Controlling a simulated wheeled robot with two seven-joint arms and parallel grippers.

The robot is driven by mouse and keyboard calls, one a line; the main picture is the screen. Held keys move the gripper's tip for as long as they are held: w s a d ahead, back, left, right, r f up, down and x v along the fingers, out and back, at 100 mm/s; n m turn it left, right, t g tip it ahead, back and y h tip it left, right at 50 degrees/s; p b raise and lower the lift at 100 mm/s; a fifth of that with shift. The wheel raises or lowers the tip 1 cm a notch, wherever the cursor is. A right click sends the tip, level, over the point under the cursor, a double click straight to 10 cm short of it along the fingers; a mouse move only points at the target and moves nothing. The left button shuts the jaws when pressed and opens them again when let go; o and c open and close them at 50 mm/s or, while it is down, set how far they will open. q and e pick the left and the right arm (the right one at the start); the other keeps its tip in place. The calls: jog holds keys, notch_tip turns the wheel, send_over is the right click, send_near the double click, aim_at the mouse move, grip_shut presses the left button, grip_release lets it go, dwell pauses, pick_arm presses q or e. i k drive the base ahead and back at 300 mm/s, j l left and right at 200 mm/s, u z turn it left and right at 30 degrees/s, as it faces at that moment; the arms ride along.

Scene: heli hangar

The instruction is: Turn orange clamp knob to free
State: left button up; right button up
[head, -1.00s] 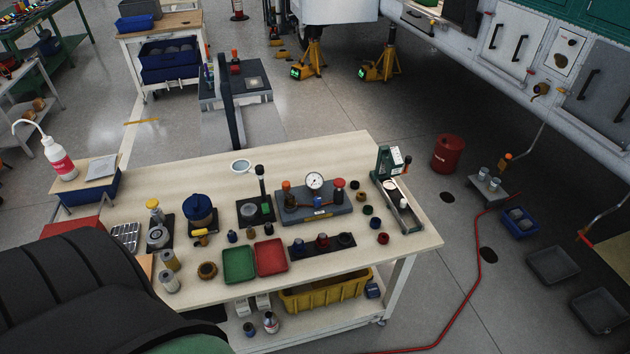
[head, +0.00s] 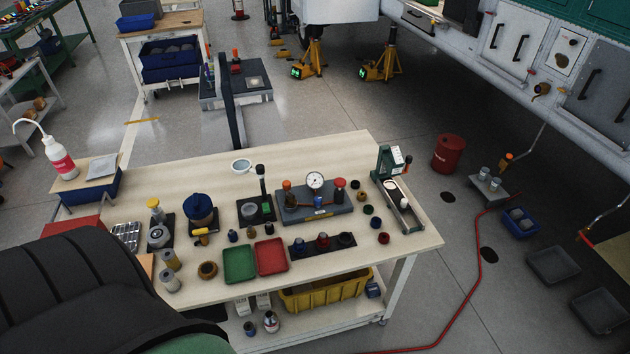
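An orange knob (head: 287,185) stands upright at the left end of a grey fixture block (head: 302,212) on the workbench. A round white dial gauge (head: 315,180) stands at the block's middle and a red knob (head: 339,184) at its right. Another orange-topped knob (head: 235,56) is on a dark plate on the stand behind the bench. The frames do not show which orange knob is the clamp knob, or how far either is turned. Neither of my grippers is in view. A dark ribbed shape at lower left, likely part of me, hides the bench's left front corner.
The wooden-topped bench (head: 400,252) holds a green tray (head: 239,264), a red tray (head: 271,255), a black strip with small parts (head: 322,244) and a green upright stand (head: 385,163). A yellow bin (head: 325,293) sits below. Floor right of the bench has a red hose (head: 463,300).

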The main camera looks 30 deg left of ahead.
aim_at(286, 184)
jog(key=u, duration=1.3)
